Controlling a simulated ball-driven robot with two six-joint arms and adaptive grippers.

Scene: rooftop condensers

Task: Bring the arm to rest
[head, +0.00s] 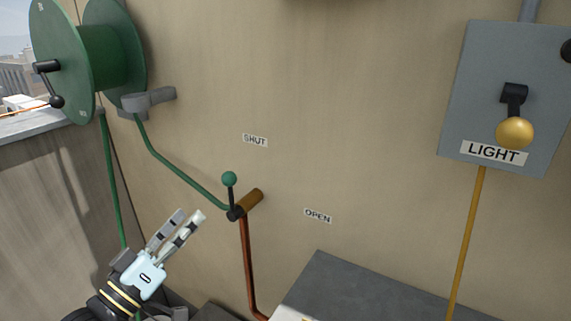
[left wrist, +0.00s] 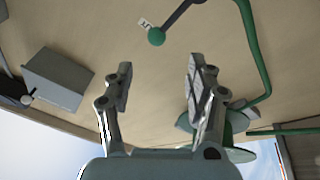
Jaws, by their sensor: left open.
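My left gripper (head: 188,217) is at the lower left of the head view, pointing up and to the right. Its two fingers are apart with nothing between them; they also show open in the left wrist view (left wrist: 160,68). It is left of and below a valve lever with a green ball knob (head: 229,178), and apart from it. The lever stands nearly upright on a brass valve body (head: 250,203). The knob also shows in the left wrist view (left wrist: 157,37), beyond the fingers. My right gripper is in neither view.
A green hose reel (head: 100,55) on a grey bracket is at the upper left, with its hose running to the valve. A copper pipe (head: 248,265) drops below it. A grey LIGHT box (head: 470,90) with a yellow-knobbed switch is at right. A grey block (head: 350,285) stands below.

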